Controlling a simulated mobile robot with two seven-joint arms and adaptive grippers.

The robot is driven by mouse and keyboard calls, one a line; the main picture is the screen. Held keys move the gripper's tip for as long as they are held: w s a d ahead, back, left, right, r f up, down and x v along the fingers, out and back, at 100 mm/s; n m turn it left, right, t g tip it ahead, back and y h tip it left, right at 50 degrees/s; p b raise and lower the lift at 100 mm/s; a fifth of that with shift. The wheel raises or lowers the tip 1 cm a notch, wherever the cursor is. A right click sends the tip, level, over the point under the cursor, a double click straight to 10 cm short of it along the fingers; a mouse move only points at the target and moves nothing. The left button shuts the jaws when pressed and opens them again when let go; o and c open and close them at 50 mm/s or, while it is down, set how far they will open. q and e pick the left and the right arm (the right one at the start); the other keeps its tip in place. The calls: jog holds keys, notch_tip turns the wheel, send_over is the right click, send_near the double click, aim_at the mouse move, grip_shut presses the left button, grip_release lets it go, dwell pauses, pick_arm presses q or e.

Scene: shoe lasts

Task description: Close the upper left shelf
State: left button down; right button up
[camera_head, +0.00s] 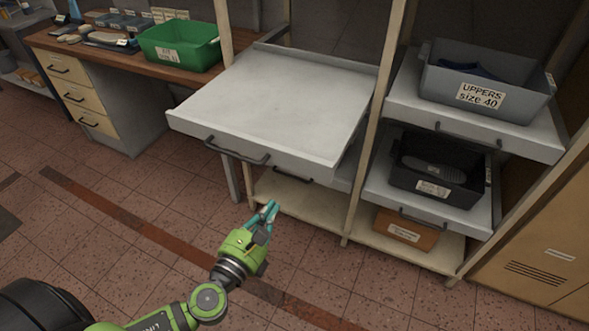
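The upper left shelf (285,95) is a light grey, empty drawer-like tray, pulled far out of the wooden rack towards me. Its dark bar handle (237,155) is on the front face, left of the middle. My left gripper (272,207), green with teal fingers, is below and a little right of that handle in the picture, apart from the shelf. Its fingers are seen at a slant and look close together; how far they are open is not clear. Nothing shows between them. My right gripper is not in view.
On the right, an upper shelf holds a grey "UPPERS size 40" bin (485,85), and a lower one a black bin (438,175). An orange box (405,230) sits at the bottom. A workbench with a green bin (180,45) stands left. Open tiled floor lies in front.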

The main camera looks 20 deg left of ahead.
pick_arm(q)
jog(key=p, duration=0.2)
send_near(300, 164)
jog(key=w, duration=0.6)
jog(key=shift+w+d+r+p, duration=0.1)
jog(key=shift+d+r+p, duration=0.1)
jog(key=shift+d+p, duration=0.15)
jog(key=shift+w, duration=0.5)
